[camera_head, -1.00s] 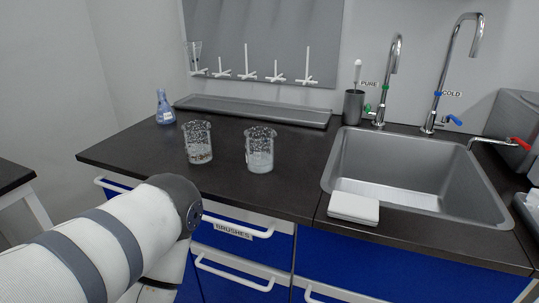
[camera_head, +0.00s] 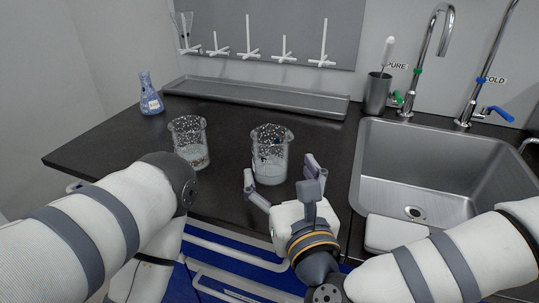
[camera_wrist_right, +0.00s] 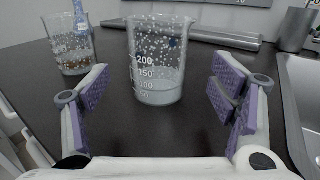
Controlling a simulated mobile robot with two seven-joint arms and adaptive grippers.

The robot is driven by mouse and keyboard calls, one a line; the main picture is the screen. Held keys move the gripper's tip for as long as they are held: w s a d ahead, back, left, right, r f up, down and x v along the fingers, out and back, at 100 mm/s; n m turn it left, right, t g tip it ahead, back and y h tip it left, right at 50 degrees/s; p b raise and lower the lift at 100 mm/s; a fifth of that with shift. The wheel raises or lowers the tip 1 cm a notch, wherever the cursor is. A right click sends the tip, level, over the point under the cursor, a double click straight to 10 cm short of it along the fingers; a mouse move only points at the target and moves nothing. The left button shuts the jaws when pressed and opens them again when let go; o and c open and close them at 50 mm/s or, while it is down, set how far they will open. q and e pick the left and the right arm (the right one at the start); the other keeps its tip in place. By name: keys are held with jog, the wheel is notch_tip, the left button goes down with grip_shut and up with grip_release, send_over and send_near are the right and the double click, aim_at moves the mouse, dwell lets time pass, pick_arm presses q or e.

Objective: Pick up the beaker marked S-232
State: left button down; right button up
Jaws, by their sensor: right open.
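Two clear glass beakers with white specks stand upright on the dark counter. The right beaker (camera_head: 270,155) holds pale whitish contents; it also shows in the right wrist view (camera_wrist_right: 158,68) with white volume marks. The left beaker (camera_head: 188,145) has brownish bits at its bottom and shows in the right wrist view (camera_wrist_right: 70,48). I cannot read S-232 on either. My right gripper (camera_head: 281,178) is open and empty, just in front of the right beaker, which stands ahead between its purple-padded fingers (camera_wrist_right: 160,88). My left arm shows, but its gripper does not.
A blue flask (camera_head: 150,97) stands at the back left. A grey tray (camera_head: 255,97) lies along the wall. The sink (camera_head: 440,170) and taps are at the right, with a white box (camera_head: 398,234) at the sink's front edge.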

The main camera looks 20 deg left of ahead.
aim_at(267, 138)
jog(key=x, duration=0.6)
jog(key=shift+w+a+f, duration=0.1)
jog(key=shift+a+f, duration=0.05)
jog(key=shift+a, duration=0.05)
jog(key=c, duration=1.4)
pick_arm(q)
jog(key=shift+w+r, duration=0.1)
jog(key=shift+w, duration=0.05)
